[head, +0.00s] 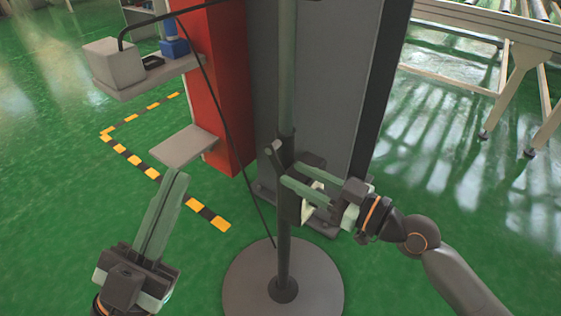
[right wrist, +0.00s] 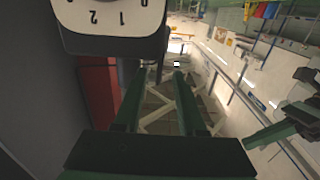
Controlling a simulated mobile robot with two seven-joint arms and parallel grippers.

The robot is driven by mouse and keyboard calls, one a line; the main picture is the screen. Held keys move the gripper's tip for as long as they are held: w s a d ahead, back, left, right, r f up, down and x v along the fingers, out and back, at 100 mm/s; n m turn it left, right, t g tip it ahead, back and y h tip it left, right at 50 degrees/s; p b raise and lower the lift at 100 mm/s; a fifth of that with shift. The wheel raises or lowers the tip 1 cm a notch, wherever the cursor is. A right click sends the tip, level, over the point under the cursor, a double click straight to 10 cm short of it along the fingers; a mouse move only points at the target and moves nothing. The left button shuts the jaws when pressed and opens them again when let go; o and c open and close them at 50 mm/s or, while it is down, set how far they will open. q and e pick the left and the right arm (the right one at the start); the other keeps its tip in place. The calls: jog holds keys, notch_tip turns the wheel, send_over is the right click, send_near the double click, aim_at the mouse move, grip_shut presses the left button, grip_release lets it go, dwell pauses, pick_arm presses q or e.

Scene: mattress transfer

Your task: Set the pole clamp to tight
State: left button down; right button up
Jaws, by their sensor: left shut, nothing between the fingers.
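The pole clamp (head: 279,155) is a dark block on the upright pole (head: 284,235), which rises from a round grey base. A pale plate (head: 309,208) shows beside the clamp, partly hidden by my right gripper. In the right wrist view a white dial plate (right wrist: 105,18) with upside-down numbers 0, 1 and 2 fills the top left. My right gripper (head: 290,172) is beside the clamp, its green fingers apart and pointing left. The right wrist view shows a clear gap between these fingers (right wrist: 158,85). My left gripper (head: 180,176) is shut and empty, left of the pole.
A grey panel (head: 325,95) and a red column (head: 228,90) stand close behind the pole. A shelf (head: 140,82) with a grey box is at upper left. A black cable hangs down to the base. A conveyor frame (head: 470,35) is at upper right. Green floor is open on both sides.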

aim_at(283, 168)
jog(key=shift+x, duration=2.45)
jog(key=shift+c, duration=0.2)
grip_shut()
